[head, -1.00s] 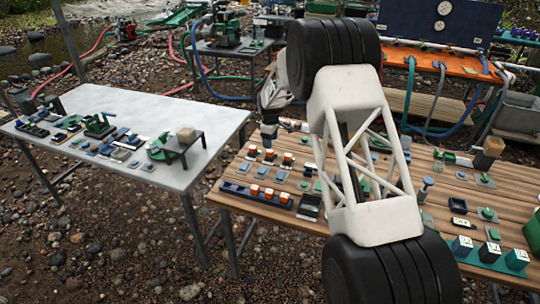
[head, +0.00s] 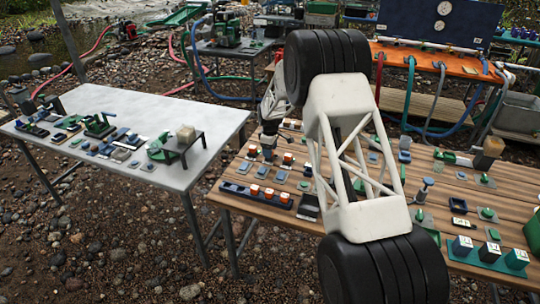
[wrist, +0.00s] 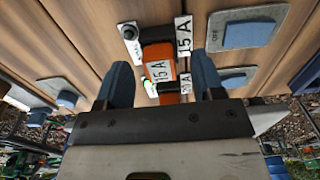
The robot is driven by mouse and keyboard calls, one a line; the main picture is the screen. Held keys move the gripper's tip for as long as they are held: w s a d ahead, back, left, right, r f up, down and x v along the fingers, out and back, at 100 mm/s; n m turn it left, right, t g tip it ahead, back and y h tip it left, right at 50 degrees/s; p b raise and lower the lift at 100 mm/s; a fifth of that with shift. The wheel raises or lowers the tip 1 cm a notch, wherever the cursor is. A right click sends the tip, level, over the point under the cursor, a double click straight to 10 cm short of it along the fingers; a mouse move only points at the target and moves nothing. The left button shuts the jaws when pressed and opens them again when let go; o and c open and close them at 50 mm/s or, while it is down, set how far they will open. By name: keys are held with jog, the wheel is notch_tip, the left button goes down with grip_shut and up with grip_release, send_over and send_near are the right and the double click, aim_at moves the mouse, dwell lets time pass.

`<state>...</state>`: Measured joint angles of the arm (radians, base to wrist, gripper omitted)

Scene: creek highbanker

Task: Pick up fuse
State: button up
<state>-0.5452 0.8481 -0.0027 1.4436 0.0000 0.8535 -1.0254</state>
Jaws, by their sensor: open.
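An orange fuse (wrist: 157,52) with a white "15 A" label shows in the wrist view, in line with the gap between my fingers. My gripper (wrist: 161,75) is open, with one blue finger to each side of the fuse. I cannot tell how far the fingertips are above the wood. In the head view my gripper (head: 268,148) is low over the left part of the wooden table (head: 300,222), small and partly hidden by my arm. Another orange fuse (head: 288,158) stands close to its right.
White "15 A" tags (wrist: 184,36) lie beside the fuse. A grey switch plate marked OFF (wrist: 246,30) is to the right. A blue holder (head: 238,188) with orange-and-white fuses lies at the wooden table's front left. A grey table (head: 120,100) stands to the left.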

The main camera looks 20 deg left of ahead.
jog(key=shift+f, duration=0.6)
jog(key=c, duration=1)
jog(key=shift+r, duration=0.15)
jog(key=shift+r, duration=0.4)
notch_tip(320, 180, up, 3)
jog(key=shift+f, duration=0.15)
jog(key=s+d+r, duration=0.1)
jog(key=s+d, duration=0.7)
jog(key=s, duration=0.5)
jog(key=shift+s, duration=0.35)
jog(key=shift+d+r, duration=0.1)
